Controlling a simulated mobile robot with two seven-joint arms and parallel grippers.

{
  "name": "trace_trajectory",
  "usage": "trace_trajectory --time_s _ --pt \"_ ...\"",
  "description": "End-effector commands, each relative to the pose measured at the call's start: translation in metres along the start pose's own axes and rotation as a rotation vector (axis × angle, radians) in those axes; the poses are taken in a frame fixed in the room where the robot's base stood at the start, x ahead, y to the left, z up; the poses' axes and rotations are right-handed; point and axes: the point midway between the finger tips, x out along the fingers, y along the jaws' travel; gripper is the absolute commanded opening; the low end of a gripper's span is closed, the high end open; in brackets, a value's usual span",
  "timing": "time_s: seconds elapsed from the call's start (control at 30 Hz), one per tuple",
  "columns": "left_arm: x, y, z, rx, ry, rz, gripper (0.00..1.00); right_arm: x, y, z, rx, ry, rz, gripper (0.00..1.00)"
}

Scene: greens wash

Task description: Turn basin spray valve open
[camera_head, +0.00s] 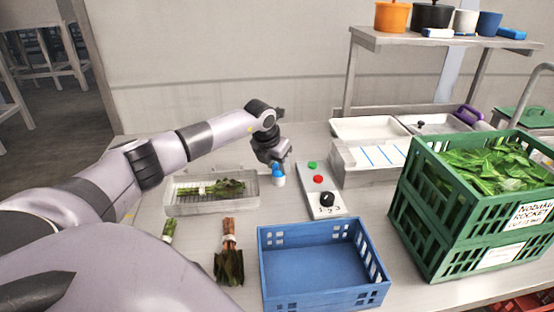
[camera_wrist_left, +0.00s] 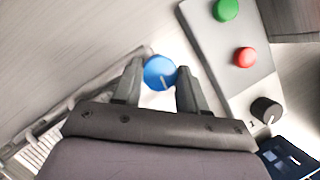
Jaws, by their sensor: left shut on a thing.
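The basin spray valve has a blue knob (camera_head: 278,170) with a pale pointer line on top and a white body (camera_head: 279,181) below it. It stands at the right end of the wash basin (camera_head: 180,208). My left gripper (camera_head: 273,165) reaches down over the knob. In the left wrist view the blue knob (camera_wrist_left: 160,72) sits between the two fingers of my left gripper (camera_wrist_left: 158,85), which are shut on it. The pointer line on the knob runs roughly up and down in that view. My right gripper is not in view.
A control panel (camera_head: 316,198) with a green button, a red button and a black dial stands right of the valve. A blue crate (camera_head: 325,295) is in front. Green crates (camera_head: 430,260) of leaves stand at right. Leafy bunches (camera_head: 229,265) lie on the counter.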

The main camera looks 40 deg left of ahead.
Motion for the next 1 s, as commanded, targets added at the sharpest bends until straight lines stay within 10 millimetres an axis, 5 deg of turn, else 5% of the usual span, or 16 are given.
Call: trace_trajectory --time_s 1.0 --pt "0.001 -0.005 0.003 -0.789 -0.001 0.325 0.11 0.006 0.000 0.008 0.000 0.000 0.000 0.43"
